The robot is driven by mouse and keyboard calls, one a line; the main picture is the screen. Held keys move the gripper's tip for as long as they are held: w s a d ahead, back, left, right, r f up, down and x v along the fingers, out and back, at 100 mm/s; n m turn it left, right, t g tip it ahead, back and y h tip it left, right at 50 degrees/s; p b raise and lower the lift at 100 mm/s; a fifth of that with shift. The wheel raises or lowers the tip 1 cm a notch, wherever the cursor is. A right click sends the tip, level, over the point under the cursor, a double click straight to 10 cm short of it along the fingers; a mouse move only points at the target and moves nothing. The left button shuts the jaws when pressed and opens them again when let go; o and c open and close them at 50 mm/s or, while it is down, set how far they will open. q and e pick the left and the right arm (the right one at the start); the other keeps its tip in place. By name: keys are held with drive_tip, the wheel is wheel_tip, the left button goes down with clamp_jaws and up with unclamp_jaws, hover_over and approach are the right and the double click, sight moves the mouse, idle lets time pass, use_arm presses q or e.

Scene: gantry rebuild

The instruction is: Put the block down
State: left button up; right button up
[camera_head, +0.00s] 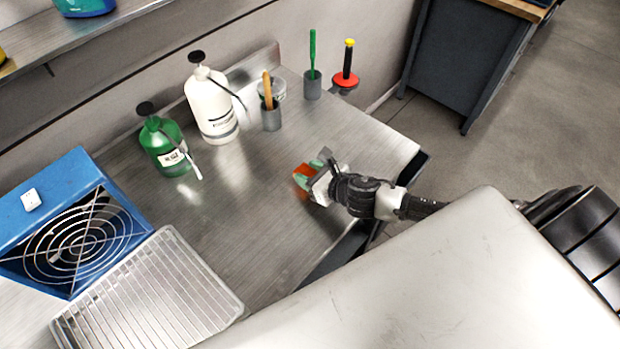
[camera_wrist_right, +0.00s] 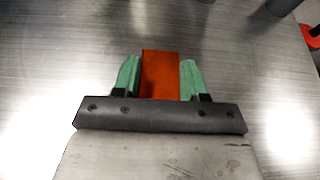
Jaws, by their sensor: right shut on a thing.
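An orange-red block (camera_wrist_right: 160,75) sits between the two green fingers of my right gripper (camera_wrist_right: 160,78) in the right wrist view. The fingers are shut on its two sides. In the head view the block (camera_head: 301,180) shows partly at the tip of my right gripper (camera_head: 306,177), over the right half of the metal bench (camera_head: 262,225). The gripper and fingers hide part of the block there. I cannot tell whether the block touches the bench top. My left gripper is not in view.
A green bottle (camera_head: 165,148), a white bottle (camera_head: 211,108) and grey cups with tools (camera_head: 271,117) stand along the back. A wire rack (camera_head: 150,298) and a blue fan unit (camera_head: 65,225) are at left. Bare bench surrounds the gripper.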

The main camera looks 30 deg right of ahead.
drive_tip(key=shift+f, duration=1.3)
drive_tip(key=shift+f, duration=0.1)
drive_tip(key=o, duration=1.1)
drive_tip(key=shift+s, duration=0.1)
drive_tip(key=shift+s+d, duration=0.2)
drive_tip(key=shift+s, duration=0.2)
drive_tip(key=b+v, duration=0.2)
drive_tip(key=v, duration=0.8)
drive_tip(key=shift+s+d+r, duration=0.15)
drive_tip(key=shift+s+r, duration=0.3)
drive_tip(key=shift+r, duration=0.05)
